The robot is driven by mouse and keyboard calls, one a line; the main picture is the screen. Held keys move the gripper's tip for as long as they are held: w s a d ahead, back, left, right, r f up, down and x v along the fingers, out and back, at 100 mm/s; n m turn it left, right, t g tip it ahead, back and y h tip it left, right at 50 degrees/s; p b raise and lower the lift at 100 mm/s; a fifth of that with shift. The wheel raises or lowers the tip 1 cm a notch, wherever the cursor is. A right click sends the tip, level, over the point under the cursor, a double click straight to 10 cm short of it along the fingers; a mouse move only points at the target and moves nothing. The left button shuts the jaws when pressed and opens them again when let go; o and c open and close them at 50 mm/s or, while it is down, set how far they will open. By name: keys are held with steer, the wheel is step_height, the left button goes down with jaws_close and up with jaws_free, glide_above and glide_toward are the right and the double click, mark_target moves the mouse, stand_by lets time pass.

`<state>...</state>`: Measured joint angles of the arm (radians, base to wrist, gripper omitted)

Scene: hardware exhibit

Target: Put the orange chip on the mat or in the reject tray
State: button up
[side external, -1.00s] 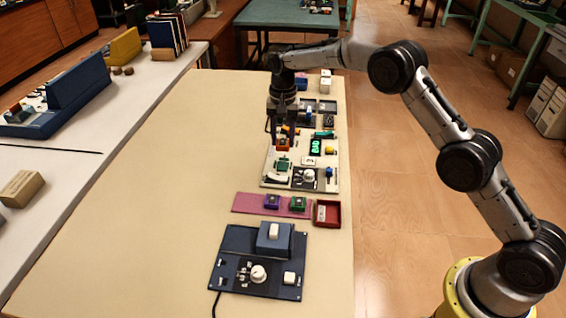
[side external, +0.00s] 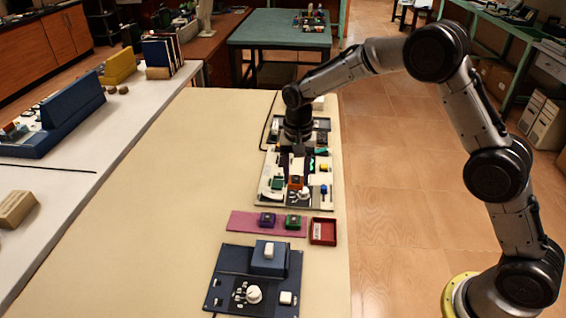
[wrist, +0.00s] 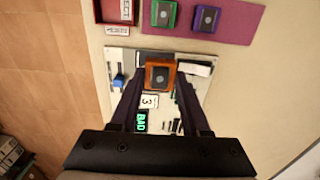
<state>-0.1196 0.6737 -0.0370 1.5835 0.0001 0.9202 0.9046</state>
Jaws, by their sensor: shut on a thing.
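The orange chip (wrist: 160,75), with a dark square centre, is between the fingertips of my gripper (wrist: 158,88), which is shut on it. In the side external view the chip (side external: 296,182) shows below my gripper (side external: 297,168), in front of the white test board; its exact height is unclear. The pink mat (side external: 240,222) lies nearer the camera, carrying a purple chip (side external: 267,219) and a green chip (side external: 293,222). The red reject tray (side external: 323,232) stands right of the mat and looks empty of chips. In the wrist view, the mat (wrist: 235,30) and tray (wrist: 100,12) are at the top.
The white test board (side external: 266,198) lies under my gripper; its green display (wrist: 140,122) reads BAD, near a card marked 3 (wrist: 149,101). A dark blue panel (side external: 228,285) with a block and knob lies nearest the camera. The table's left side is clear.

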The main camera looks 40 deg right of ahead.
steer(key=s, duration=1.2)
steer(key=shift+w+a+f, duration=0.1)
steer(key=shift+w+f, duration=0.05)
steer(key=shift+f, duration=1.5)
steer(key=shift+w+a+f, duration=0.1)
steer(key=shift+w+f, duration=0.05)
steer(key=shift+f, duration=1.45)
steer(key=shift+f, duration=0.35)
steer(key=o, duration=1.5)
steer(key=shift+r, duration=0.15)
step_height(320, 180, up, 7)
